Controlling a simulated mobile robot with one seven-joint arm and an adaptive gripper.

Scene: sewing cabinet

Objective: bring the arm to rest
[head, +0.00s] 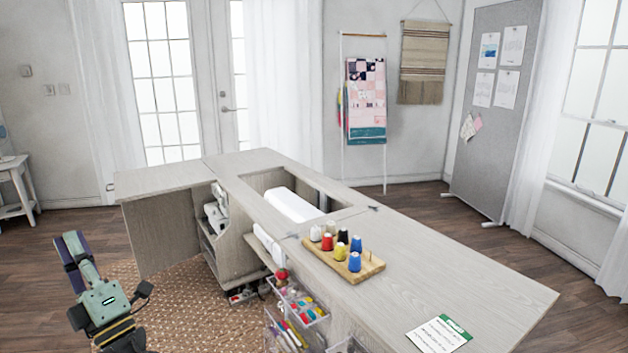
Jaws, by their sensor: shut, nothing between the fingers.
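My gripper (73,243) is at the lower left of the head view, with its fingers upward and shut with nothing between them. My arm's green wrist part (104,301) shows below it, and the rest of my arm is cut off by the frame's bottom edge.
The cabinet's left leaf (165,174) reaches out toward my gripper's side. A wooden tray (372,268) with several thread spools and a card (440,335) lie on the top. Open drawers (300,302) hold supplies. The rug (185,300) beside my arm looks clear.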

